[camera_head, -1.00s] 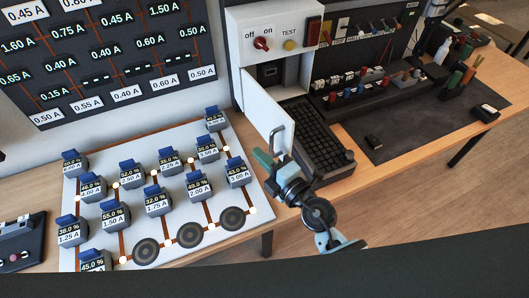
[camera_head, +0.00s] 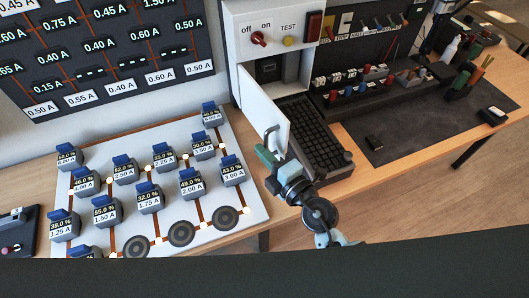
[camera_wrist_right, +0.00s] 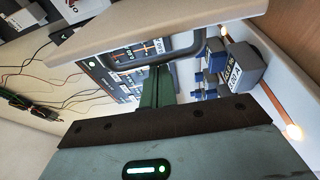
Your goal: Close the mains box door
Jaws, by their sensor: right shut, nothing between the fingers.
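My right gripper (camera_head: 267,156) is shut and empty at the handle's lower end. In the right wrist view its green fingers (camera_wrist_right: 157,88) reach up to the handle bar (camera_wrist_right: 190,52), with the door (camera_wrist_right: 165,22) above. I cannot tell if they touch. My left gripper is not in view.
A white board (camera_head: 236,205) with several dark blocks lies left of my right gripper. A black ribbed panel (camera_head: 311,135) lies right of the door, below the box. A dark mat (camera_head: 400,130) covers the bench farther right.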

